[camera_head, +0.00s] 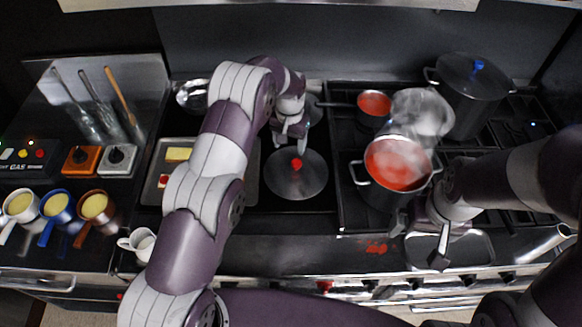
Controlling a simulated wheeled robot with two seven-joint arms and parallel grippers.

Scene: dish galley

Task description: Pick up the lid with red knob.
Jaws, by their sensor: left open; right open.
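The lid with red knob (295,180) is a round dark metal disc lying on the dark counter in the middle of the head view, its red knob on top. My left gripper (291,140) is open just behind the knob, above the lid's far edge. I cannot tell how high it is over the lid. My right gripper (420,245) is open and empty at the front right, over the stove's front edge near a metal tray (468,250).
A tall pot with a blue-knobbed lid (468,85) stands at back right. A tray (252,185) lies left of the lid, partly behind my arm. Several mugs (58,207) stand far left.

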